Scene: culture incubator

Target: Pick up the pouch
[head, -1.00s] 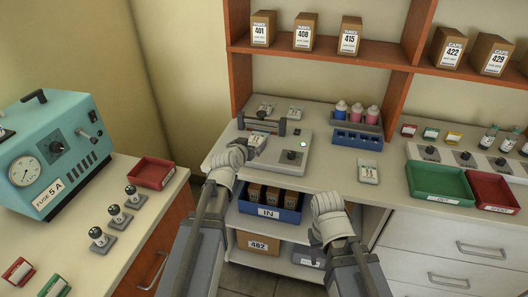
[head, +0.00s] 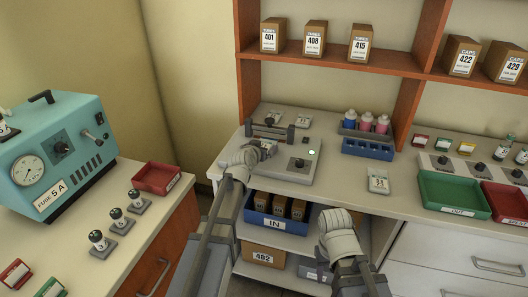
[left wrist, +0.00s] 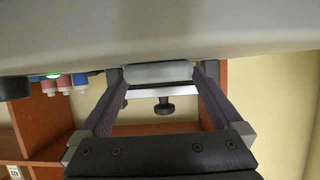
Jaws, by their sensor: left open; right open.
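A small pale pouch (head: 267,144) with a label lies at the front left of a grey bench device (head: 297,166). My left gripper (head: 268,150) is open beside it and partly covers it. In the left wrist view, the two open fingers stand either side of a pale rounded edge (left wrist: 158,72); I cannot tell if it is the pouch. Another pale labelled packet (head: 378,181) lies on the counter to the right, and two more lie behind the device. My right gripper (head: 340,232) is open and empty, low in front of the counter; its fingertips are hard to see.
A dark bar (head: 270,131) crosses the device's back. A blue IN bin (head: 272,226) is on the shelf below. A teal machine (head: 60,150) stands left.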

